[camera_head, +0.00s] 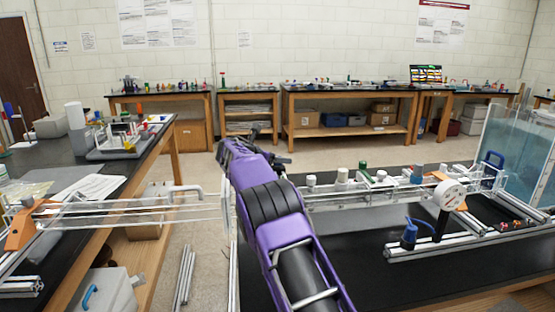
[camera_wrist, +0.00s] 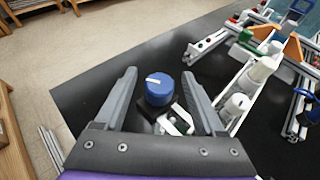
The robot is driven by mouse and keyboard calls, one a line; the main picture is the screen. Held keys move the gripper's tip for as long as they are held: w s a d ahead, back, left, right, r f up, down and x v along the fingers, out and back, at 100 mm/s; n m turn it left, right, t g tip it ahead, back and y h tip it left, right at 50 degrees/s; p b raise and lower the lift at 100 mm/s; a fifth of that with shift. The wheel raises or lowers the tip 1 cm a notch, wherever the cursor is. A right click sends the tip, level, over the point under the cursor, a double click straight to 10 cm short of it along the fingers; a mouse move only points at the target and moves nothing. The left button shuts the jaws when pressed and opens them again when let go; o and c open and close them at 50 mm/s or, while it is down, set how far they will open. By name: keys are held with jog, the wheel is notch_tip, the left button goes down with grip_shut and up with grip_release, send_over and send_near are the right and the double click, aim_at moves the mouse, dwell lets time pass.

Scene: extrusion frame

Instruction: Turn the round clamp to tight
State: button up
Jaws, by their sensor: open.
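In the wrist view, a round blue knob (camera_wrist: 159,92) with a white mark on its top, which looks like the round clamp, lies between the fingers of my gripper (camera_wrist: 159,77). The fingers are wide open, with a gap on either side of the knob. I cannot tell whether the fingertips are level with it or above it. A black and white bracket (camera_wrist: 178,122) sits below the knob. In the head view my purple arm reaches over the black bench, and I cannot make out this knob there.
A pale rail with white knobs (camera_wrist: 263,68) and a green knob (camera_wrist: 246,36) runs close on the right. In the head view, a white round gauge (camera_head: 449,195) and a clear tank (camera_head: 515,150) stand further right. Open black benchtop (camera_head: 340,250) lies in front.

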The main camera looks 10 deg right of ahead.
jog(key=b+v, duration=0.1)
jog(key=v, duration=1.6)
jog(key=shift+s+a+r, duration=0.1)
